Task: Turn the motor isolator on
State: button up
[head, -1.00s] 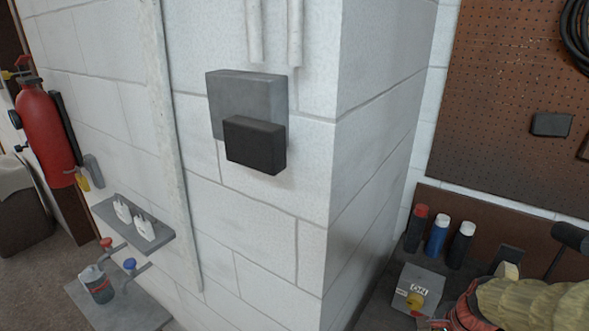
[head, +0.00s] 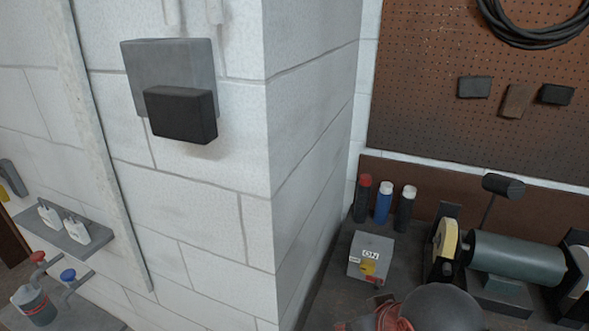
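The motor isolator (head: 369,256) is a small grey box on the bench in the head view, right of the wall corner. It has a yellow knob (head: 368,267) with a red part at its lower end. A white "ON" label is above the knob, and a smaller label is at its left. The knob's exact setting is too small to tell. My gripper is not in view.
A bench grinder (head: 515,258) stands right of the isolator, with several spray cans (head: 383,203) behind. A dark rounded thing (head: 435,307) and a red thing (head: 392,317) show close in front. A grey wall box (head: 170,62) and the wall corner stand left.

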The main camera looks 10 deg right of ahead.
aim_at(367, 266)
jog(key=l+z, duration=0.3)
jog(key=z, duration=0.15)
jog(key=l+z, duration=0.25)
jog(key=z, duration=0.2)
jog(key=i+l+z, duration=0.1)
jog(key=l+z, duration=0.15)
jog(key=z, duration=0.2)
